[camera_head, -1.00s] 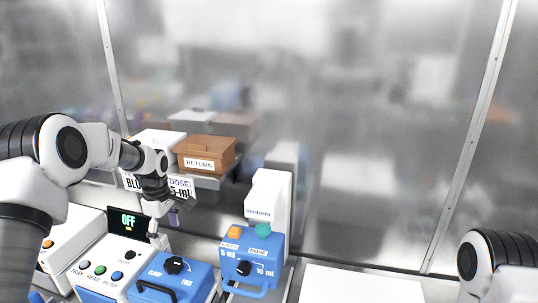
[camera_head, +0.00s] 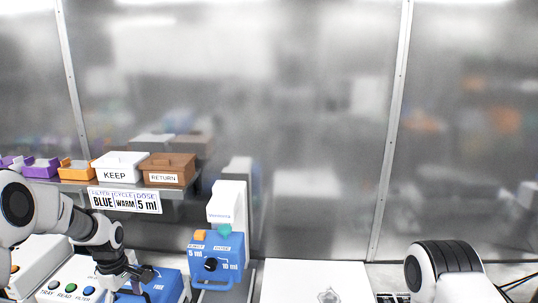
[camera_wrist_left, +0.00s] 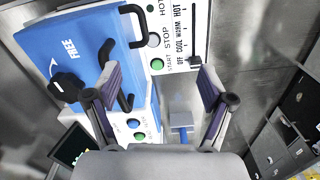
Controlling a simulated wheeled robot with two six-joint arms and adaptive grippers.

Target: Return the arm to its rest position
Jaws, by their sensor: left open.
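My left arm comes in from the left in the head view, and its gripper (camera_head: 132,284) hangs low in front of the blue device marked FREE (camera_head: 165,287). In the left wrist view the two fingers of this gripper (camera_wrist_left: 158,88) are spread apart with nothing between them. The blue device (camera_wrist_left: 75,45) and a white panel with START and STOP buttons (camera_wrist_left: 183,50) lie beyond the fingers. Of my right arm only a rounded white and black part shows at the lower right of the head view; its gripper is out of view.
A shelf holds a white KEEP box (camera_head: 118,167), a brown RETURN box (camera_head: 167,170) and an orange tray (camera_head: 77,170). Below hangs a BLUE, WARM, 5 ml sign (camera_head: 125,201). A blue and white dispenser (camera_head: 217,262) stands right of the gripper. A white surface (camera_head: 300,282) lies further right.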

